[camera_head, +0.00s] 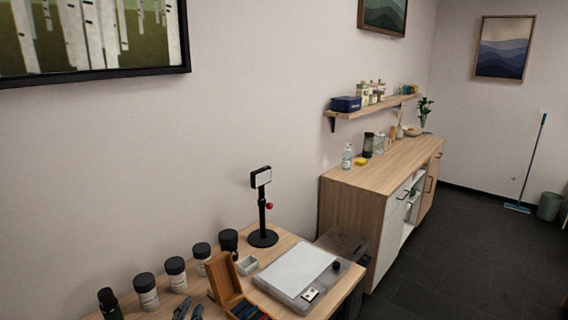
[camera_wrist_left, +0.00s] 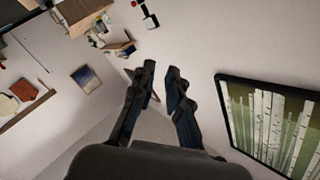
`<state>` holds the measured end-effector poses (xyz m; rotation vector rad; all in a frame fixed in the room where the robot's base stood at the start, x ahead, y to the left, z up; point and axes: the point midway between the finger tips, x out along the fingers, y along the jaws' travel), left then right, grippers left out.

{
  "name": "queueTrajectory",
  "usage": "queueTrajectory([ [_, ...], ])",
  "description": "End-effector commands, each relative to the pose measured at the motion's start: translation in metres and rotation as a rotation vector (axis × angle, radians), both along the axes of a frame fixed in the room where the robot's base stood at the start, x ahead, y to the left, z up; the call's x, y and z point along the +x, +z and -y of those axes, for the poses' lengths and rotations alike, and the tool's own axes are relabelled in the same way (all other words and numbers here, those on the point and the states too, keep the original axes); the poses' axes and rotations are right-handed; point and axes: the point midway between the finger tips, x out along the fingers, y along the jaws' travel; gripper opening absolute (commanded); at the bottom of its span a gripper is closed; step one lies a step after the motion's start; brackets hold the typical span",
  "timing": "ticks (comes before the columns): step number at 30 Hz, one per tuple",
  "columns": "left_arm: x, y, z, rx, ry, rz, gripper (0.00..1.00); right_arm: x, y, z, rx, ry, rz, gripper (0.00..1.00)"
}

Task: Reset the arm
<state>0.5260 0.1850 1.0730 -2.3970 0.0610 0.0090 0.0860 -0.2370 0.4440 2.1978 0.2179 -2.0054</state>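My left gripper (camera_head: 189,310) just enters the head view at the bottom edge, its two dark fingertips pointing up in front of the table with the jars. In the left wrist view the left gripper (camera_wrist_left: 160,72) shows two dark fingers apart with nothing between them. The wrist view is tilted and looks across the room, with the wall behind the fingers. The rest of the left arm is out of the head view. My right gripper is in neither view.
The wooden table (camera_head: 291,241) holds several black-lidded jars (camera_head: 146,292), an open wooden box (camera_head: 222,277), a white-topped device (camera_head: 298,268) and a black stand (camera_head: 262,215). A sideboard (camera_head: 345,196) stands beyond. Dark floor (camera_head: 470,260) is free at right.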

Motion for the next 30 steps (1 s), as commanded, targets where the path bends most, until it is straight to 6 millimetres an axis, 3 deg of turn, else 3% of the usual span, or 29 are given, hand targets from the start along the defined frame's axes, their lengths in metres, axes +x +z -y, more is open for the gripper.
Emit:
queueTrajectory([
  [1, -0.018, -0.033, -0.012, -0.08, 0.061, -0.139, 0.15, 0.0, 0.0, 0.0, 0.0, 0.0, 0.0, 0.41],
  [3, -0.046, -0.076, -0.025, -0.175, 0.14, -0.329, 0.15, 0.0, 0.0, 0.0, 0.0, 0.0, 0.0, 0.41],
  [7, -0.104, -0.135, -0.033, -0.301, 0.243, -0.623, 0.15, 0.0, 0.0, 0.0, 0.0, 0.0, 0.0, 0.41],
  [12, -0.17, -0.177, -0.031, -0.395, 0.318, -0.896, 0.15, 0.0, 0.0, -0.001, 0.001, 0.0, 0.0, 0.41],
  [20, -0.26, -0.206, -0.02, -0.483, 0.388, -1.226, 0.15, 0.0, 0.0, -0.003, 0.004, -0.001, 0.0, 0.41],
  [30, -0.242, -0.305, -0.017, -0.467, 0.397, -1.265, 0.15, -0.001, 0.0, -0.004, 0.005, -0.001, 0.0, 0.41],
])
